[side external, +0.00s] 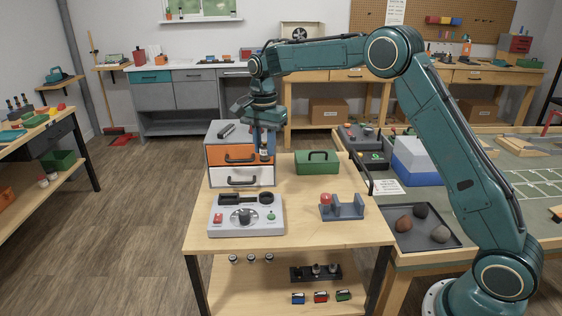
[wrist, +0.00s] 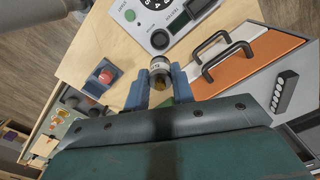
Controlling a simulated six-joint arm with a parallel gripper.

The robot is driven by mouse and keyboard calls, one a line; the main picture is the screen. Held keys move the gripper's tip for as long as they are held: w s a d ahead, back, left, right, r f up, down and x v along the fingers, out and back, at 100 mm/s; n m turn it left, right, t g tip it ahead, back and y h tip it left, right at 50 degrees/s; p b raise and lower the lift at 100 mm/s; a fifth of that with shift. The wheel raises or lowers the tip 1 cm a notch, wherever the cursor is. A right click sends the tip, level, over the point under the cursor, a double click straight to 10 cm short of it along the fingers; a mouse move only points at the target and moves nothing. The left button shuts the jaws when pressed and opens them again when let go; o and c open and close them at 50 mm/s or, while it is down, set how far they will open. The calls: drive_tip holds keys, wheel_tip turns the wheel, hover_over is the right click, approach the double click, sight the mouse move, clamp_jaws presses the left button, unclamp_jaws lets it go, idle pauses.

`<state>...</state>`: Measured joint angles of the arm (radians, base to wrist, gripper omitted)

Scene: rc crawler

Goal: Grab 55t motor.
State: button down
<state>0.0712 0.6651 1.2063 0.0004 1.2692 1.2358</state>
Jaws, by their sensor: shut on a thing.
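My gripper (side external: 264,150) points down above the wooden table, in front of the drawer cabinet. Its blue fingers are shut on a small cylindrical motor (side external: 264,155) with a dark and silver body. In the wrist view the motor (wrist: 159,68) sits between the two fingertips (wrist: 160,88), with a pale marked band and a brass-coloured end. I cannot read its marking for certain. It is held clear of the table top. More small motors (side external: 249,259) stand on the lower shelf, and others sit in a black rack (side external: 316,273) there.
The cabinet (side external: 226,129) has an orange drawer (side external: 226,154) and a white drawer (side external: 240,176), both with black handles. A grey control unit (side external: 247,214), a blue stand with a red knob (side external: 342,207) and a green case (side external: 318,164) stand on the table. The table middle is clear.

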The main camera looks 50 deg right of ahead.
sight(265, 143)
wheel_tip(265, 143, up, 7)
drive_tip(key=shift+f, duration=0.1)
drive_tip(key=shift+s+d, duration=0.1)
idle(0.7)
